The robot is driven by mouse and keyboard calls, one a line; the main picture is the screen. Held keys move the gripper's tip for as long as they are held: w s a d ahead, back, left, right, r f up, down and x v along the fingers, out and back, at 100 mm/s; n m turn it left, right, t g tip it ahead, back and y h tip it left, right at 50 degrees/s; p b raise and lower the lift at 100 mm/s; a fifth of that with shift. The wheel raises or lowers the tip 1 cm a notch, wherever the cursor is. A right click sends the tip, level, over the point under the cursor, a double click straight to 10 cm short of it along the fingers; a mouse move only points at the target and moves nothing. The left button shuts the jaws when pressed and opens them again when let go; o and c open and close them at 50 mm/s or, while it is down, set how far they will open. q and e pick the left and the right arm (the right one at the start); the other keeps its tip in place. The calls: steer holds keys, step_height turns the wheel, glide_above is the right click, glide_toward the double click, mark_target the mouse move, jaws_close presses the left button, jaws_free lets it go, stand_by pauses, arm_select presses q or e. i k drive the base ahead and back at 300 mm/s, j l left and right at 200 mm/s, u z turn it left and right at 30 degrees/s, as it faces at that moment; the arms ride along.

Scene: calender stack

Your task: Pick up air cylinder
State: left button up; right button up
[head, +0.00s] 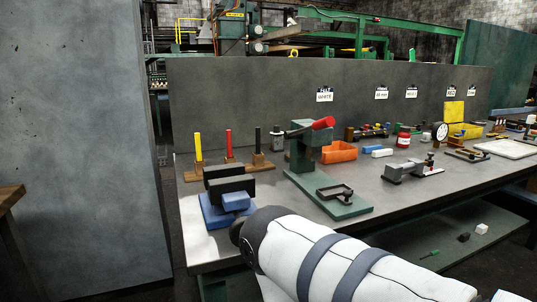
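A grey metal piece with a thinner part to its right (410,171) lies on the bench, right of the middle. It may be the air cylinder, but it is too small to tell for sure. It lies flat and nothing holds it. Neither of my grippers shows in the head view. A white arm link of mine with blue bands crosses the front of the bench and hides part of its near edge.
The workbench (400,203) holds a green press (310,158) with a red handle, a blue vise-like block with dark jaws (213,212), coloured posts (229,145), an orange bin (340,151) and a round gauge (440,131). A grey panel (240,95) stands behind.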

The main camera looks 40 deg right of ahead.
mark_target(394, 172)
steer(key=z, duration=2.25)
